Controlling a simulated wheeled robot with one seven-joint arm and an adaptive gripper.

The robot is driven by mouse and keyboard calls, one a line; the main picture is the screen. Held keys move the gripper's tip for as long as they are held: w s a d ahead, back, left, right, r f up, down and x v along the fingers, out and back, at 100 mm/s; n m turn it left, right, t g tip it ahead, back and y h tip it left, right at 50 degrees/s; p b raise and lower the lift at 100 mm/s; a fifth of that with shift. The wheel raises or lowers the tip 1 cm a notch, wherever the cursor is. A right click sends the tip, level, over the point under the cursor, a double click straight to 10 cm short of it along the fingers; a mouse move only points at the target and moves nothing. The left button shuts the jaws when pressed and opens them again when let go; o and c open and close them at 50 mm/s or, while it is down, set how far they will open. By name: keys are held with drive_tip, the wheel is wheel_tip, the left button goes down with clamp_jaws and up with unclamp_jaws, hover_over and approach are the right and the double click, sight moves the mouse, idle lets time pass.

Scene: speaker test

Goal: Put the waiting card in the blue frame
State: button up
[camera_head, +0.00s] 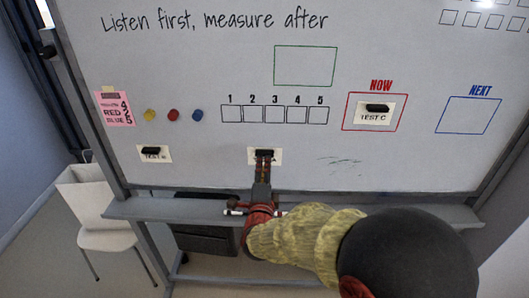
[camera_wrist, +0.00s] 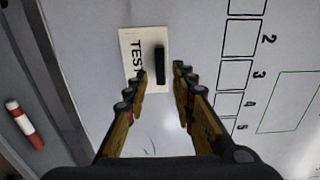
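The blue frame (camera_head: 468,115), headed NEXT, is empty on the right of the whiteboard. A white card (camera_head: 251,157) with a black magnet is on the lower middle of the board, its last letter looking like A. It also shows in the wrist view (camera_wrist: 129,67), reading TEST, the rest hidden. My gripper (camera_head: 264,155) is at this card, its open fingers (camera_wrist: 160,72) on either side of the magnet's lower end; contact cannot be told. A card TEST B (camera_head: 154,156), letter unclear, is at lower left. Card TEST C (camera_head: 373,118) is inside the red NOW frame (camera_head: 347,112).
An empty green frame (camera_head: 305,66) and a row of numbered boxes (camera_head: 274,114) are on the board. A pink note (camera_head: 115,109) and several round coloured magnets (camera_head: 173,115) are at left. A ledge (camera_head: 150,209) with a red-and-white marker (camera_wrist: 25,124) runs below.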

sight(264, 156)
drive_tip(key=shift+w+b, duration=1.3)
drive_tip(key=shift+w, duration=1.05)
clamp_jaws()
drive_tip(key=shift+f+b, duration=0.1)
drive_tip(key=shift+b, duration=0.45)
